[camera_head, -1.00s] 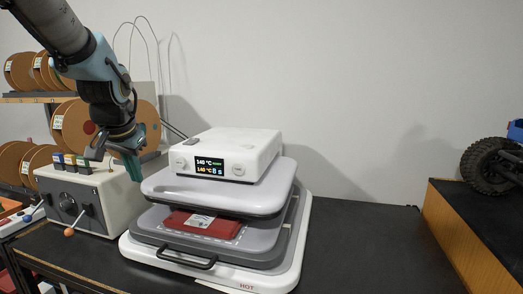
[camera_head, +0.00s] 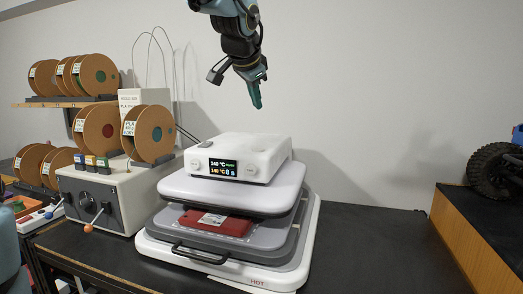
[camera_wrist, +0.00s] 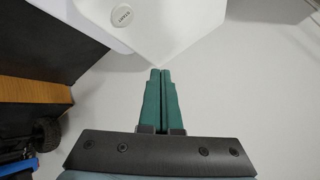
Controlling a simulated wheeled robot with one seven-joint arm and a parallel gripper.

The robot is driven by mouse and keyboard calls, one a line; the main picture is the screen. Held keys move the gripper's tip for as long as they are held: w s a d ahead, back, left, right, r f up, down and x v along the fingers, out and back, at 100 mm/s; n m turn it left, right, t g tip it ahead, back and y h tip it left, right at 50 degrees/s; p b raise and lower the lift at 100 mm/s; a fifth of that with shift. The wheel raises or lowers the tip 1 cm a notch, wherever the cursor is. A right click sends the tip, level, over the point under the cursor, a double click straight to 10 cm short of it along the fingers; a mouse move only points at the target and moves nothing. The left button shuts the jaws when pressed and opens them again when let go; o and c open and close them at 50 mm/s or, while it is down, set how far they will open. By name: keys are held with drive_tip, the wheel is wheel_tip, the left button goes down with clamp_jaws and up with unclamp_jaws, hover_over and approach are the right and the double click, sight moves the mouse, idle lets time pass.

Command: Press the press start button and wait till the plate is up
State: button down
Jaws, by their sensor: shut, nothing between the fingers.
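The white heat press has a control box (camera_head: 262,148) on top, with a lit display (camera_head: 222,168) reading about 140 °C and 8 s. Round buttons sit on both sides of the display, a left button (camera_head: 196,164) and a right button (camera_head: 251,170). The upper plate (camera_head: 230,193) stands above the lower plate (camera_head: 262,240) with a gap, and a red folded item (camera_head: 215,222) lies between them. My gripper (camera_head: 257,104) is shut and empty, in the air above the control box. In the wrist view, my shut fingers (camera_wrist: 160,74) point toward a white body bearing a round labelled button (camera_wrist: 125,16).
A control unit (camera_head: 104,200) with levers stands left of the press. Shelves of filament spools (camera_head: 100,74) are at the far left. A wooden box (camera_head: 478,235) with a wheeled vehicle (camera_head: 495,170) is at the right. The black table (camera_head: 375,245) is clear right of the press.

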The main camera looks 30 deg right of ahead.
sight(256, 150)
drive_tip(key=shift+f, duration=0.15)
wheel_tip(256, 150, down, 9)
drive_tip(key=b, duration=0.7)
drive_tip(key=shift+r, duration=0.2)
drive_tip(key=shift+f+b, duration=0.1)
drive_tip(key=shift+b, duration=0.2)
idle(1.5)
drive_tip(key=shift+f, duration=0.3)
drive_tip(key=shift+f+b, duration=0.45)
drive_tip(key=shift+b, duration=0.15)
idle(0.5)
drive_tip(key=shift+r, duration=0.1)
drive_tip(key=shift+r+p, duration=0.75)
drive_tip(key=shift+r, duration=0.05)
